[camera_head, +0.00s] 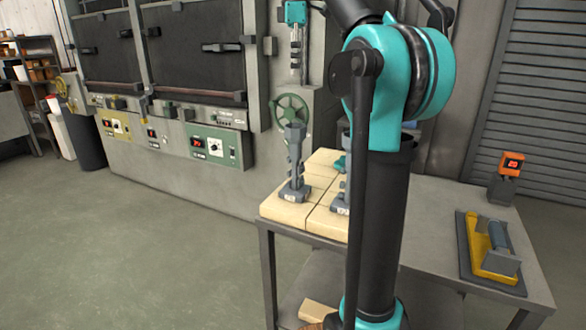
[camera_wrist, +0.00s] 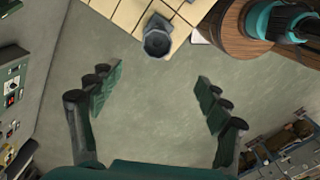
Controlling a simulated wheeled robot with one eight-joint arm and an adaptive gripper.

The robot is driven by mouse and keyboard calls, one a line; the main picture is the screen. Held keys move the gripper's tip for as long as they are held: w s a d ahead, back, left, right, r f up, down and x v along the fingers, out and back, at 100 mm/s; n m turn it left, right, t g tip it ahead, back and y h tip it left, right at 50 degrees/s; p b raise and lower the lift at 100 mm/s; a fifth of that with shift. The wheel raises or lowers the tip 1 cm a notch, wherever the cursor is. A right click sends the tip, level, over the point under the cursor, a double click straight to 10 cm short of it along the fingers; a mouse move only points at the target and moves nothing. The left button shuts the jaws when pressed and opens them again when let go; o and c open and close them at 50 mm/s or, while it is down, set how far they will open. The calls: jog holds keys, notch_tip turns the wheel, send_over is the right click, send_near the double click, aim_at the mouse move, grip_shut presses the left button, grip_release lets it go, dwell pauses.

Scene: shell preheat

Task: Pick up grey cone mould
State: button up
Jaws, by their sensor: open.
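A tall grey upright piece (camera_head: 294,163) with a wider top stands on the near left corner of the cream blocks; I take it for the grey cone mould. A second, partly hidden grey piece (camera_head: 341,203) stands to its right, behind my arm. In the wrist view a grey piece with a hexagonal top (camera_wrist: 158,38) shows at the edge of the cream tiles. I cannot tell for sure which of the two it is. My gripper (camera_wrist: 160,75) is open and empty, its fingers wide apart below that piece in the picture. My arm hides part of the blocks.
The cream blocks (camera_head: 285,209) lie on a grey metal table (camera_head: 437,246). To the right are a yellow and grey tool on a dark board (camera_head: 492,247) and an orange display (camera_head: 511,163). A large grey oven (camera_head: 185,180) stands behind. The left floor is clear.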

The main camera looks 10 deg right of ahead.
send_over(296, 126)
jog(key=s, duration=0.3)
jog(key=f, duration=1.2)
jog(key=shift+a, duration=0.35)
jog(key=shift+w+f, duration=0.2)
jog(key=shift+f, duration=2.45)
jog(key=shift+c, duration=0.3)
jog(key=c, duration=1.7)
grip_shut()
jog(key=shift+r, duration=0.2)
